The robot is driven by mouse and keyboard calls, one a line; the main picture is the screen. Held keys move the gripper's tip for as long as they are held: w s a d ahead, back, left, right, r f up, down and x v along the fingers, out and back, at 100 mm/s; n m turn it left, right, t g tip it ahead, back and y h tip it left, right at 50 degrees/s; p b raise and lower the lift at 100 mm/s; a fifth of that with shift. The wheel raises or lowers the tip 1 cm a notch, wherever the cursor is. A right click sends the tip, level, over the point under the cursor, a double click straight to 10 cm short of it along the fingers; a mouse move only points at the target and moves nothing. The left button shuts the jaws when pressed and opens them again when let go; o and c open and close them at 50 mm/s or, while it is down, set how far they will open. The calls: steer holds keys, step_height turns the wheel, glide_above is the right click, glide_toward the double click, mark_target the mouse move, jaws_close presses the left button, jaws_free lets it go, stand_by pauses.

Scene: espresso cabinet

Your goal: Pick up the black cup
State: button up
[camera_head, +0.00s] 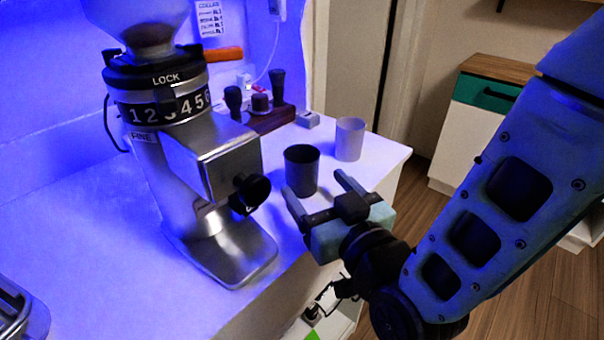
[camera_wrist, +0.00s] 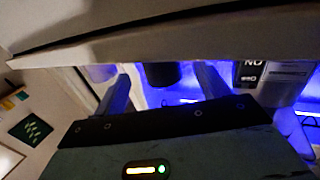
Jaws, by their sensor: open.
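The black cup (camera_head: 301,171) stands upright on the white counter (camera_head: 330,200), near its front edge. My gripper (camera_head: 318,182) is open and empty, with its two fingers pointing toward the cup from the front. The cup appears between or just beyond the fingertips, and I cannot tell whether they touch it. In the wrist view the dark cup (camera_wrist: 161,74) shows between the two fingers of my gripper (camera_wrist: 165,80), with its upper part cut off by a pale edge.
A white cup (camera_head: 349,139) stands behind and right of the black cup. A large metal grinder (camera_head: 205,165) with a black knob stands to the left. A wooden stand with tampers (camera_head: 268,118) is at the back. The counter ends at the right.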

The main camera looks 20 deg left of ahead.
mark_target(309, 177)
steer(key=p+x, duration=0.1)
steer(key=x, duration=0.3)
steer(key=shift+w+a, duration=0.25)
steer(key=shift+r, duration=0.1)
steer(key=c, duration=1.1)
